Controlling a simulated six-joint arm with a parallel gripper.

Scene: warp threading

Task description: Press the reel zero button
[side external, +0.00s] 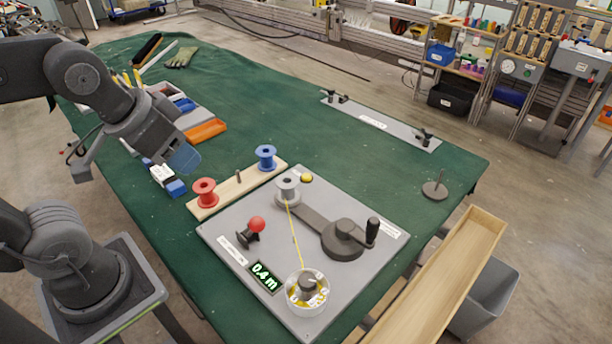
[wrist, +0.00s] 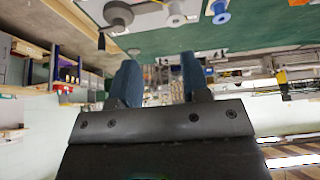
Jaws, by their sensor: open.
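A grey plate (side external: 222,228) on the green table carries a round yellow button (side external: 306,178) at its back corner, beside a small label too small to read. A display (side external: 265,276) on the plate's front edge reads 0.4 m. A red-knobbed lever (side external: 256,226) stands on the left of the plate. My gripper (side external: 183,158) is in the air left of and above the plate, well apart from the button. In the wrist view its two blue fingers (wrist: 160,78) are spread with nothing between them. I cannot make out the button in the wrist view.
A grey spool (side external: 287,190), a crank (side external: 345,238) and a white bowl (side external: 307,294) stand on the plate, with yellow thread from spool to bowl. A wooden strip beside it holds red (side external: 204,193) and blue spools (side external: 266,157). The table's middle is clear.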

